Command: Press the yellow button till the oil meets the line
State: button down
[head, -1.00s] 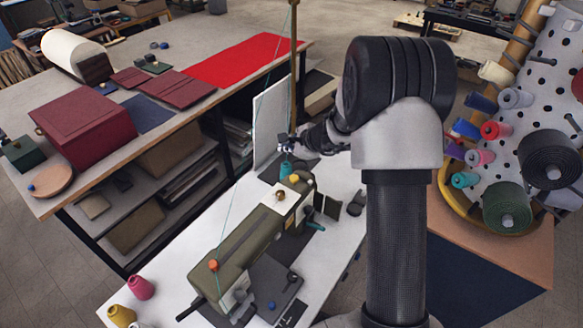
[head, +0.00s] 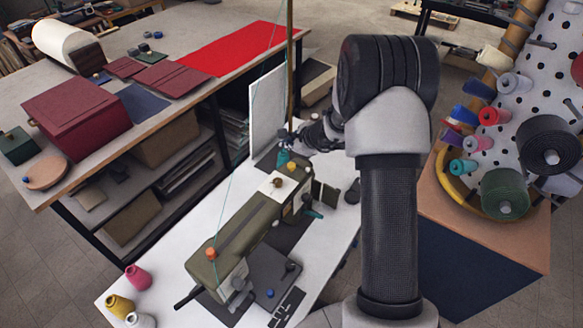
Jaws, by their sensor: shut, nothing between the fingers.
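The olive-green sewing machine (head: 232,238) stands on a white table (head: 190,255) in the middle of the head view. A small yellow button (head: 291,168) sits on top of its far end, beside a brown knob on a white plate (head: 272,183). An orange knob (head: 211,253) is on its near end. My gripper (head: 288,136) is shut and empty, just beyond the yellow button and apart from it, near a teal spool (head: 283,158). The fingertips are small and dark here. I cannot make out the oil or its line.
A white panel (head: 266,108) and a thin brass pole (head: 290,60) stand close to my gripper. Pink (head: 138,277) and yellow thread cones (head: 120,308) stand at the table's near left. A spool rack fills the right side. A workbench with red boxes is at left.

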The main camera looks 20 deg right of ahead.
jog(key=b, duration=0.3)
send_over(290, 166)
notch_tip(290, 166, down, 4)
jog(key=shift+f, duration=0.2)
jog(key=shift+f+b, duration=0.6)
jog(key=shift+b, duration=0.05)
jog(key=shift+s+f+b, duration=0.1)
jog(key=shift+f+b, duration=1.2)
jog(key=shift+b, duration=0.5)
dwell(1.2)
dwell(0.3)
jog(key=shift+r+p, duration=0.9)
jog(key=shift+r, duration=0.4)
notch_tip(290, 166, up, 5)
jog(key=p, duration=0.3)
jog(key=shift+p, duration=0.3)
